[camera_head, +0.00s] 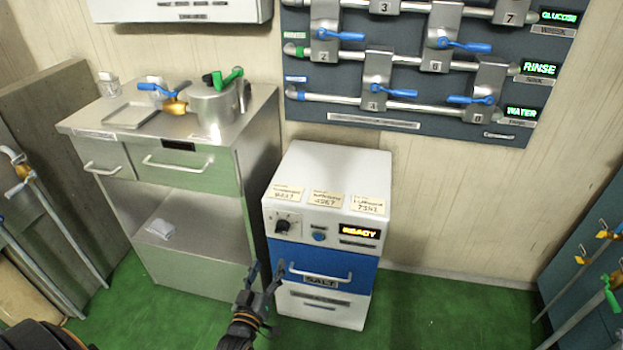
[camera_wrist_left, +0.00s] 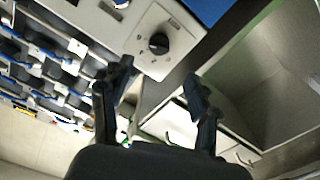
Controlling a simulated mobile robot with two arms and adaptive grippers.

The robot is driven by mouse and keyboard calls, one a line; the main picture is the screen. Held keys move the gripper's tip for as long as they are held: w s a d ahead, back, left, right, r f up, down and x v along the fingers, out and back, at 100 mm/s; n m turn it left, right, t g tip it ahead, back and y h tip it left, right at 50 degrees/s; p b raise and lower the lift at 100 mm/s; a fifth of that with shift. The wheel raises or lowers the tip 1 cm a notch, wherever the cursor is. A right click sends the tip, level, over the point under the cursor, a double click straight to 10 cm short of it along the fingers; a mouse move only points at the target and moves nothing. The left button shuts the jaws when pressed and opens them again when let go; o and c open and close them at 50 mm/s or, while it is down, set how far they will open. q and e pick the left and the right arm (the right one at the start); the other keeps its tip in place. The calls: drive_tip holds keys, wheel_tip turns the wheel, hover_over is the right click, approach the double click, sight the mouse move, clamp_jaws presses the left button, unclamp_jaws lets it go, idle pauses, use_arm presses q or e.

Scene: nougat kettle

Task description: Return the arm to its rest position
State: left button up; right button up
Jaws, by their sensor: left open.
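My left gripper (camera_head: 264,278) is open and empty in front of the white and blue cabinet (camera_head: 375,240), low by its blue drawer's left side. In the left wrist view, the two dark fingers (camera_wrist_left: 158,78) stand apart with nothing between them. The cabinet's black knob (camera_wrist_left: 159,43) shows beyond the fingertips there. In the head view, the cabinet's display reads READY. Whether a finger touches the cabinet I cannot tell. My right gripper is not seen.
A steel cabinet (camera_head: 200,175) stands left, with a metal kettle (camera_head: 213,107) and a tray (camera_head: 130,115) on top. A panel of pipes and blue-handled valves (camera_head: 330,75) hangs behind. Green floor (camera_head: 440,315) is clear to the right of the white cabinet.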

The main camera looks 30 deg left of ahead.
use_arm(q)
drive_tip(key=s+d+f+m+g+h, duration=0.2)
drive_tip(key=s+d+f+m+g, duration=0.2)
drive_tip(key=s+d+f+g, duration=0.5)
drive_tip(key=s+d+f+m+g+h, duration=0.35)
drive_tip(key=s+f, duration=0.45)
drive_tip(key=f, duration=0.4)
drive_tip(key=s+a+f+m+g+y+p, duration=0.1)
drive_tip(key=s+g+p, duration=0.3)
drive_tip(key=s+p, duration=1.1)
drive_tip(key=s+f+m, duration=0.1)
drive_tip(key=s, duration=0.7)
drive_tip(key=shift+s+a+p, duration=0.2)
drive_tip(key=shift+s+p, duration=0.1)
drive_tip(key=shift+s, duration=0.1)
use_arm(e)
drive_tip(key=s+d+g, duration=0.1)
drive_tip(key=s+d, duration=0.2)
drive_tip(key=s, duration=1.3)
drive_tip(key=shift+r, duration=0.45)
